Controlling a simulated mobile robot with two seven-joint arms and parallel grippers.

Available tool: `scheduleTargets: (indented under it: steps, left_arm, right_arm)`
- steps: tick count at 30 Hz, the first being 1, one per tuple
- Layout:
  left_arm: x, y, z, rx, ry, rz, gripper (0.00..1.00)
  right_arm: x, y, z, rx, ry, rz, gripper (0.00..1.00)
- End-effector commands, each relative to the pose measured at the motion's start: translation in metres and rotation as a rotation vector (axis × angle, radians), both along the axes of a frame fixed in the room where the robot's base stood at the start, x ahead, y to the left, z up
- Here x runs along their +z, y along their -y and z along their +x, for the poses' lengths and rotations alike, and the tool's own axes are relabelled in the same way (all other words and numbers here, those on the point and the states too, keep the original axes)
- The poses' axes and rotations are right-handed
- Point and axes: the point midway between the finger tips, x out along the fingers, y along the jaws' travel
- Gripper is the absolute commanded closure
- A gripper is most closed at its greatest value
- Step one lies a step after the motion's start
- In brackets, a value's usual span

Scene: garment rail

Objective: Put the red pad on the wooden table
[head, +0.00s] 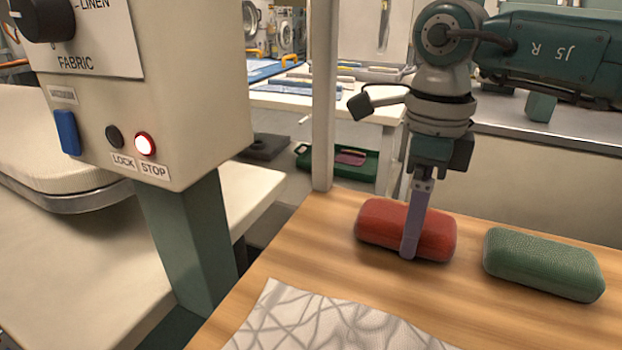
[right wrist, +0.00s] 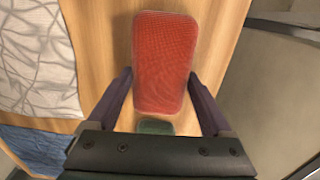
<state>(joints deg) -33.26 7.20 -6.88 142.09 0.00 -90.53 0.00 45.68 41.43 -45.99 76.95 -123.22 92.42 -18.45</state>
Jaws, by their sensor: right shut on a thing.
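The red pad (head: 378,226) is a rounded, textured block at the far edge of the wooden table (head: 310,250). My right gripper (head: 412,232) points down from above and is shut on the red pad, with one purple finger across its near side. The far finger is hidden behind the pad. In the right wrist view, the red pad (right wrist: 164,60) lies between the two fingers (right wrist: 160,85). The pad is at or very close to the tabletop; I cannot tell if it bears fully on it. My left gripper is not in view.
A green pad (head: 545,264) lies on the table just right of the red one. A patterned white cloth (head: 325,322) covers the near part. A control box (head: 150,90) on a green post stands at left. A blue cloth (right wrist: 40,148) shows in the right wrist view.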

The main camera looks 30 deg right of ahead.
Motion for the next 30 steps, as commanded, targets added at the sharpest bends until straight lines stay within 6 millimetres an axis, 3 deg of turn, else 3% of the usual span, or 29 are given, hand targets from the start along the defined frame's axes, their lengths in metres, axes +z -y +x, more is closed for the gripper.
scheduleTargets:
  steps: [3,4,8,18,30]
  left_arm:
    - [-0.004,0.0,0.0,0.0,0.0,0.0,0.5]
    - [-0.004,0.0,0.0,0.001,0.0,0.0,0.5]
    - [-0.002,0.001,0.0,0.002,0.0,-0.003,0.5]
    - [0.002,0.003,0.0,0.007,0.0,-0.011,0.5]
    - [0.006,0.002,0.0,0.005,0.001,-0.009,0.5]
  right_arm:
    - [-0.004,0.0,0.0,0.0,0.001,-0.001,0.8]
    - [-0.004,0.0,0.0,0.0,0.0,0.0,0.15]
    - [-0.003,0.0,0.0,0.0,0.0,0.0,0.0]
    - [0.006,0.0,0.001,-0.001,0.003,0.0,0.0]
    - [0.069,0.0,0.001,-0.001,0.003,0.0,0.0]
